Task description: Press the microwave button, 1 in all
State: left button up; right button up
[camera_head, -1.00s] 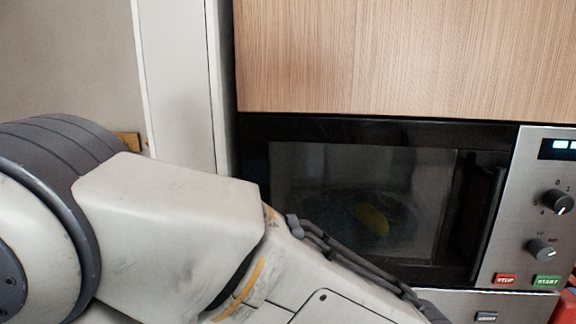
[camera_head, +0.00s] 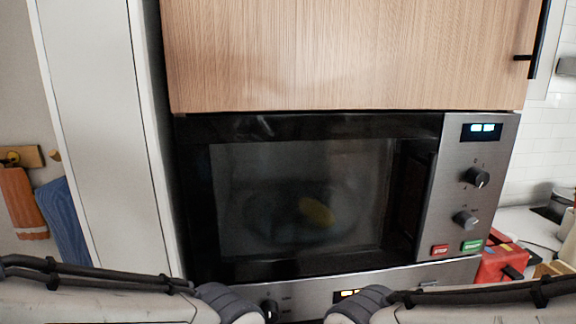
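The microwave (camera_head: 225,262) is built in below a wooden cabinet, with its dark glass door shut. A yellow object (camera_head: 317,211) shows dimly through the glass. Its control panel on the right has a lit display (camera_head: 482,130), two dark knobs, a red STOP button (camera_head: 439,251) and a green START button (camera_head: 472,246). My two arms come in along the bottom edge, left and right, below the microwave door. Neither gripper's fingertips can be seen. Nothing covers the buttons.
A wooden cabinet door (camera_head: 330,55) is above the microwave. A second appliance panel (camera_head: 400,281) lies below it. A red item (camera_head: 497,264) sits on the counter at the right. A white side panel (camera_head: 95,120) stands at the left, with towels (camera_head: 60,215) hanging beyond it.

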aim_at(470, 245)
jog(key=z, duration=0.95)
